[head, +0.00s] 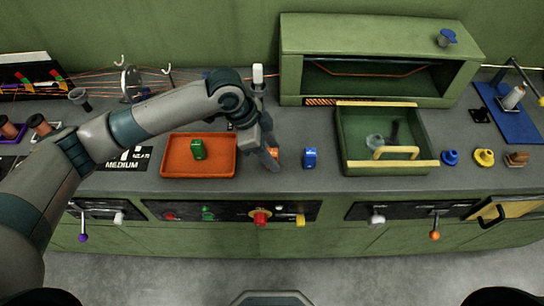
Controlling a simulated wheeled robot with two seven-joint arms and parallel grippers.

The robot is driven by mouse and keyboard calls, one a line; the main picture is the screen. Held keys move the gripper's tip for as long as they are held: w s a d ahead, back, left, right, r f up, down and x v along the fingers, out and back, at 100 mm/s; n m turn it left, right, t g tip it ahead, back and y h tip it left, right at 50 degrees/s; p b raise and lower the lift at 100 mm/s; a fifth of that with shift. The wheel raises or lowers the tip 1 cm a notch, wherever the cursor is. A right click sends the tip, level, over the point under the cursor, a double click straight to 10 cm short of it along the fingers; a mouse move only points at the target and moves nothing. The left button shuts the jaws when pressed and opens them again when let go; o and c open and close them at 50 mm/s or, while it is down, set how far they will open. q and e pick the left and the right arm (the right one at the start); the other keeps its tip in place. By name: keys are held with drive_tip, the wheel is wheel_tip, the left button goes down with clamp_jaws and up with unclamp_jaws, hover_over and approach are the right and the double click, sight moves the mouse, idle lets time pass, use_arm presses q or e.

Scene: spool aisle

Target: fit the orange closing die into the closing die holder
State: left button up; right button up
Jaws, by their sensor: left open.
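The orange closing die (274,152) is a small orange block on the grey bench, just right of the orange tray. My left gripper (271,158) reaches down over it with its jaws open. The fingers hide part of the die, and I cannot tell whether they touch it. The closing die holder is not clearly visible. A white-topped upright part (258,76) stands behind my left wrist, where the copper wires run, and I cannot tell whether it belongs to the holder. My right gripper is not in view.
A green block (198,149) lies in the orange tray (170,172). A blue block (310,158) stands right of the gripper. A green tray (347,168) and an open-fronted green housing (380,38) are to the right. Knobs and levers line the bench front.

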sight(272, 152)
use_arm(q)
drive_tip(key=shift+c, duration=0.3)
clamp_jaws()
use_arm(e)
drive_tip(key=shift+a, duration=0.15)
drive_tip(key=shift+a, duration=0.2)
use_arm(q)
drive_tip(key=shift+r, duration=0.15)
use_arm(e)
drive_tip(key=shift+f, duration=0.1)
